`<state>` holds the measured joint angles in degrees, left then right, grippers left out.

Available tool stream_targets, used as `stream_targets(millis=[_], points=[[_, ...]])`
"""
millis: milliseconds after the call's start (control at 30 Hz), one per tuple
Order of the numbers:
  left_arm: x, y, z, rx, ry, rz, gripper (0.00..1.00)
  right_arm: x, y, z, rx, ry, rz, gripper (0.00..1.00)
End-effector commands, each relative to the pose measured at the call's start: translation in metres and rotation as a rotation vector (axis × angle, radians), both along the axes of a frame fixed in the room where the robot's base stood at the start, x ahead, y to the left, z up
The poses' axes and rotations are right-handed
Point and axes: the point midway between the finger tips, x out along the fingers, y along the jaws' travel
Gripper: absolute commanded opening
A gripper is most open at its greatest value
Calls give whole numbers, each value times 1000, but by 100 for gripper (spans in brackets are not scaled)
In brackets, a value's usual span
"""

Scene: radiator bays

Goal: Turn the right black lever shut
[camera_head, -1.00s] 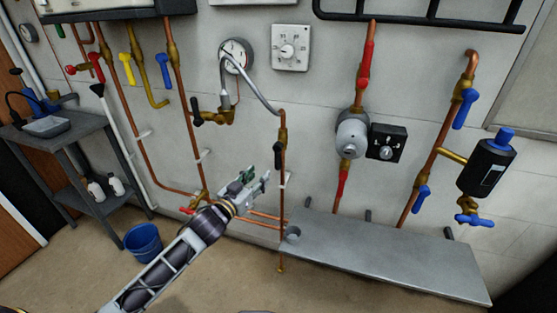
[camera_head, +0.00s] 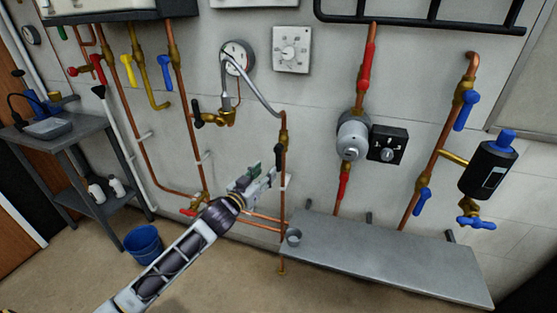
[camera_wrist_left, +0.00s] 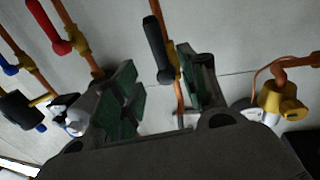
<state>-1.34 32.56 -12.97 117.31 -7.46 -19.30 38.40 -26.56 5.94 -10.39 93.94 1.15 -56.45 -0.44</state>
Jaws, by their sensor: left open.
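The right black lever (camera_head: 279,154) sits on a brass valve on the thin copper pipe below the grey hose. Its handle runs nearly along the pipe. In the left wrist view the lever (camera_wrist_left: 157,45) shows large, with its near end in the gap between the fingers. My left gripper (camera_head: 266,178) is open, just below the lever in the head view. Its green-padded fingers (camera_wrist_left: 162,85) show on either side of the lever's end; I cannot tell whether either touches it. Another black lever (camera_head: 196,112) is further left. My right gripper is not in view.
The grey hose (camera_head: 258,92) arches above the lever from the gauge (camera_head: 238,57). A blue bucket (camera_head: 143,244) stands on the floor at left.

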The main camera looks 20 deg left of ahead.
Motion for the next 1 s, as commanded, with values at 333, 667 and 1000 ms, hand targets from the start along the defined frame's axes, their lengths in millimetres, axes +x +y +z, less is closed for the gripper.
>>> stream_targets(millis=[333,667,1000], points=[[22,-6,0,1,0,0,42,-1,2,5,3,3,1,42],[43,-11,0,1,-1,0,42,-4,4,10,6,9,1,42],[66,-15,1,0,-1,0,42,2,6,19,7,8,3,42]])
